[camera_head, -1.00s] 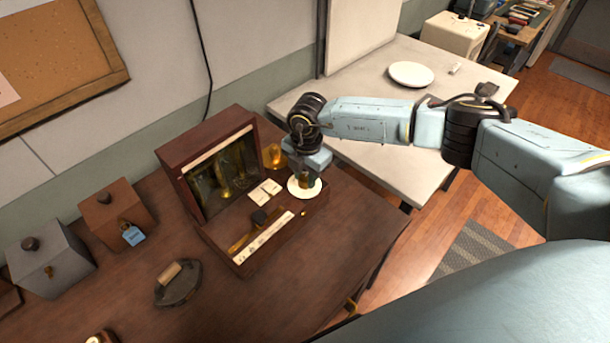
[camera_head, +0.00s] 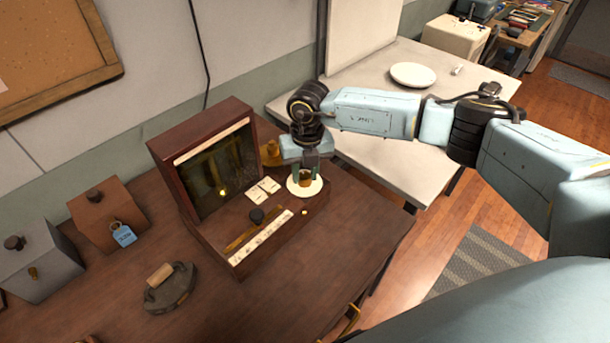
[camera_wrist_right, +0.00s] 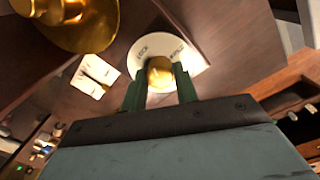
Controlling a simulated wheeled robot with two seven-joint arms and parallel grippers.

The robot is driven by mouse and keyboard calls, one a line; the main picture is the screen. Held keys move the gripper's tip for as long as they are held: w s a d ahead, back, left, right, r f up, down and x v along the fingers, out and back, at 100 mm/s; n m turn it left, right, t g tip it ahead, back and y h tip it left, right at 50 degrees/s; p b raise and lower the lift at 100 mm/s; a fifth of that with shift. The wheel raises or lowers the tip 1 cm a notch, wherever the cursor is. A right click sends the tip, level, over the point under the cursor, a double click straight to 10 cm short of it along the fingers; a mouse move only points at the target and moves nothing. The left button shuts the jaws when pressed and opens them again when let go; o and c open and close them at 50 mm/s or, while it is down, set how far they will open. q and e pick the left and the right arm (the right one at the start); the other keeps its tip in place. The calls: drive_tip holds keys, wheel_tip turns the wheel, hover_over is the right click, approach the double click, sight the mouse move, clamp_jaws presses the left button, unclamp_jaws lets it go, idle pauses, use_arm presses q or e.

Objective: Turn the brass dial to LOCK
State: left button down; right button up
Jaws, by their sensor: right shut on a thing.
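The brass dial (camera_wrist_right: 160,75) sits at the middle of a round white plate (camera_wrist_right: 189,57) that bears dark lettering, too small to read surely. In the head view the dial (camera_head: 305,180) and its white plate (camera_head: 304,193) are at the right end of the wooden cabinet's base (camera_head: 327,205). My right gripper (camera_head: 306,176) points down over the dial. In the right wrist view its green fingers (camera_wrist_right: 161,88) are on either side of the dial, shut on it. Which mark the dial points to cannot be told. My left gripper is not in view.
A brass piece (camera_head: 271,153) stands close behind my gripper. An iron (camera_head: 169,287) and two boxes are at left.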

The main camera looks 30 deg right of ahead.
sight(307, 174)
drive_tip(key=shift+w+n+b, duration=0.1)
drive_tip(key=shift+n+b, duration=0.9)
drive_tip(key=shift+n, duration=1.1)
drive_tip(key=shift+r, duration=0.1)
drive_tip(key=o, duration=1)
drive_tip(key=shift+c, duration=0.2)
wheel_tip(307, 174, up, 13)
drive_tip(key=b, duration=0.1)
drive_tip(key=shift+d+r, duration=0.15)
drive_tip(key=shift+d, duration=0.15)
